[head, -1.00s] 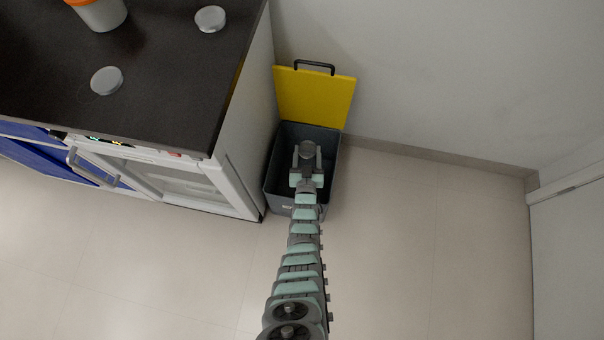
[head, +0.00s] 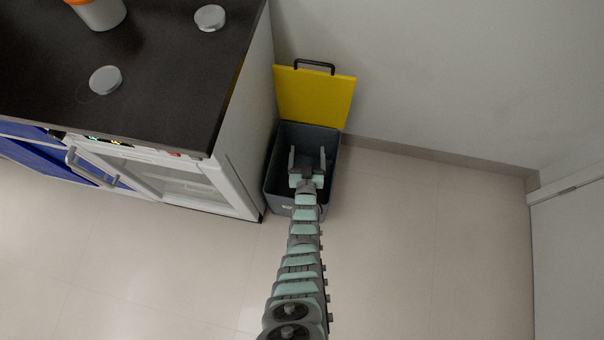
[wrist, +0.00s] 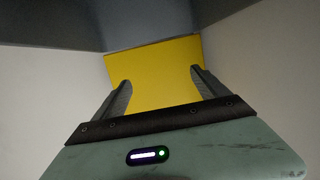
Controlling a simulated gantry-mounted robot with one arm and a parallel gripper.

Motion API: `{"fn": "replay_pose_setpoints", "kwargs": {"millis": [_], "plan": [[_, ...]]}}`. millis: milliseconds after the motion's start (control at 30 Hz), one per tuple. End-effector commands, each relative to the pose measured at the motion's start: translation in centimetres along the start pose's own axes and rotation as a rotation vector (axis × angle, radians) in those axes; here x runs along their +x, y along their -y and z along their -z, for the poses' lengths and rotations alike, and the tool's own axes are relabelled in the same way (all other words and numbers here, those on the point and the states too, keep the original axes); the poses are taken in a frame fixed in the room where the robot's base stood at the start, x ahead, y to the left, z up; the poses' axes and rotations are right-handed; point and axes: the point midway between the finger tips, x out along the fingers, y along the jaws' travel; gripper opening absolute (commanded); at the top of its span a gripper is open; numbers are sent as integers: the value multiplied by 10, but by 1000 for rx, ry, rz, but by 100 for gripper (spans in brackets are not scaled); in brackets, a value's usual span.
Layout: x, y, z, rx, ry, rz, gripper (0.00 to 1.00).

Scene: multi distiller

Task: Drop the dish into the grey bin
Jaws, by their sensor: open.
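The grey bin (head: 280,176) stands on the floor beside the counter, with its yellow lid (head: 314,98) raised against the wall. My gripper (head: 307,153) is over the bin's opening, its two fingers spread wide with nothing between them. In the wrist view my gripper (wrist: 160,88) is also open and empty, with the yellow lid (wrist: 155,65) behind the fingers. I see no dish between the fingers. The inside of the bin is dark and partly covered by my gripper, so I cannot make out a dish in it.
The dark counter (head: 165,70) at the left carries two round grey-lidded items (head: 210,18) (head: 105,80) and an orange-topped container (head: 98,12). A white-framed glass-fronted appliance (head: 180,178) is below it. The floor (head: 430,240) to the right is clear.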

Motion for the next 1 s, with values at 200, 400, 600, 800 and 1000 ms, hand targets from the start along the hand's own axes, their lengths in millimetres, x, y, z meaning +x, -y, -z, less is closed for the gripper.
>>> {"fn": "replay_pose_setpoints", "kwargs": {"millis": [200, 400, 600, 800, 1000], "plan": [[-28, 0, 5, 2, 0, 0, 84], [-65, 0, 3, 0, 1, 0, 84], [-93, 0, 2, 0, 2, 0, 84], [-104, 0, 2, 0, -2, 0, 84], [-105, 0, 1, 0, -1, 0, 84]]}}
